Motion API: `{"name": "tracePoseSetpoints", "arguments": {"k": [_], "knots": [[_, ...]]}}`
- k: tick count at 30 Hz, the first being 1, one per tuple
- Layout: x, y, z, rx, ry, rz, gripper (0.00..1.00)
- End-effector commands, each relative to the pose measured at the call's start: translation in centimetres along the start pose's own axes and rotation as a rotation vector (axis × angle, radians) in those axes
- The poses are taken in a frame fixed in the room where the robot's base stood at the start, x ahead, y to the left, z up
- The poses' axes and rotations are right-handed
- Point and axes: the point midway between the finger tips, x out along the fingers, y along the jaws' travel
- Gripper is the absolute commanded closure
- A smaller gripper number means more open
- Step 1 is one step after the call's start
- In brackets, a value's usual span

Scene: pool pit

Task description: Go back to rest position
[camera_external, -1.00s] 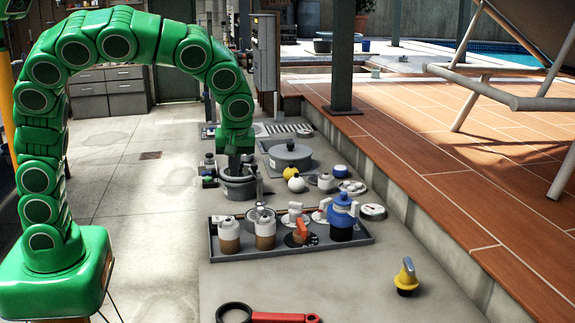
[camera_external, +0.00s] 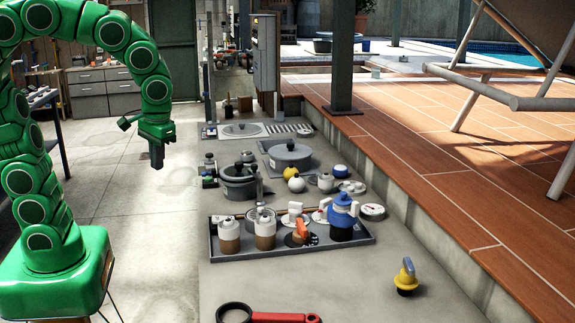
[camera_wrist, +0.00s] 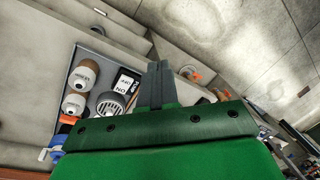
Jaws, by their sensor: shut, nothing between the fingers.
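My green arm reaches up from its base at the left and bends over. My gripper (camera_external: 157,160) hangs over the bare concrete floor, left of the work ledge and clear of everything on it. In the wrist view my gripper (camera_wrist: 158,68) shows its two dark fingers pressed together, with nothing between them. The grey pot (camera_external: 239,182) stands on the ledge to the right of my gripper.
A grey tray (camera_external: 212,250) holds several valves, among them a blue one (camera_external: 342,212). A lidded pot (camera_external: 290,157), a yellow valve (camera_external: 406,277) and a red-handled wrench (camera_external: 283,317) are on the ledge. Cabinets (camera_external: 103,93) stand at the back. The floor (camera_external: 160,235) between arm and ledge is clear.

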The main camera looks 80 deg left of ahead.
Motion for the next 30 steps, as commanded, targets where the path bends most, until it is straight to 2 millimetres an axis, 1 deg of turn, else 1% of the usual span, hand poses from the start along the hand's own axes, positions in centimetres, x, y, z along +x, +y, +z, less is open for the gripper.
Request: {"name": "tracePoseSetpoints", "arguments": {"k": [1, 3, 12, 18, 23, 30], "knots": [[0.1, -0.7, 1.1, 0.053, -0.009, 0.009, 1.00], [0.5, -1.8, 2.5, 0.137, -0.022, 0.018, 1.00], [2.5, -5.4, 8.8, 0.519, -0.073, 0.064, 1.00], [3.7, -7.0, 11.8, 0.711, -0.090, 0.086, 1.00], [4.0, -7.5, 12.6, 0.773, -0.092, 0.093, 1.00], [4.1, -7.5, 12.7, 0.780, -0.092, 0.093, 1.00]]}}
